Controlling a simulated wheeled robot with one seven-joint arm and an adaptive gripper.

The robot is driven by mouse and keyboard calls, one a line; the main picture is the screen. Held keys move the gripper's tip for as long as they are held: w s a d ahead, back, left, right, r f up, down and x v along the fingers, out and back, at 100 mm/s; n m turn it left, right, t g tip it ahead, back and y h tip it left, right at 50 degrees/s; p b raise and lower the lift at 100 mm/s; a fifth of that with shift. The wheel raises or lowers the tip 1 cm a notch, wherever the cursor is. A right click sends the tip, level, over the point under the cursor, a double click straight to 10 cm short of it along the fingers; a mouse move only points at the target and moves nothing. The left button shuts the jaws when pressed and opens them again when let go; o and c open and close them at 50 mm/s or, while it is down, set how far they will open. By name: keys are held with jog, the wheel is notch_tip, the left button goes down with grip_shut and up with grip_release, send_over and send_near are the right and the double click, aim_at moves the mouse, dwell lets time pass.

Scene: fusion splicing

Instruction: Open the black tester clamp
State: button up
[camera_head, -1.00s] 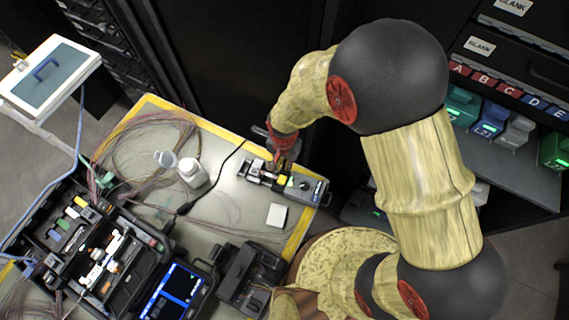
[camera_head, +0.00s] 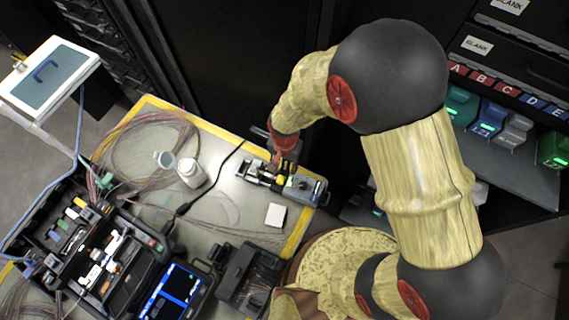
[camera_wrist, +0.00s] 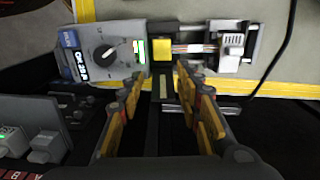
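The tester (camera_wrist: 103,47) is a grey box with a black dial and a lit green strip, at the upper left of the wrist view. It also shows at the table's right corner in the head view (camera_head: 304,187). Beside it are a yellow block (camera_wrist: 161,49) and a dark rail with a grey-white holder (camera_wrist: 232,45). My gripper (camera_wrist: 160,76) is open, with its two yellow-padded fingers apart on either side of the dark area by the yellow block. I see nothing gripped. The black clamp is hard to pick out, and whether it is open or shut cannot be told.
A white bottle (camera_head: 191,172), a white tile (camera_head: 275,215) and loose fibre cables lie on the yellow-edged table (camera_head: 225,240). A black tool case with a lit screen (camera_head: 172,295) is at the lower left. A black cable runs close to the tester's rail.

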jog(key=shift+a+r, duration=0.1)
jog(key=shift+r, duration=0.1)
notch_tip(320, 180, up, 12)
jog(key=shift+f, duration=0.2)
dwell(0.3)
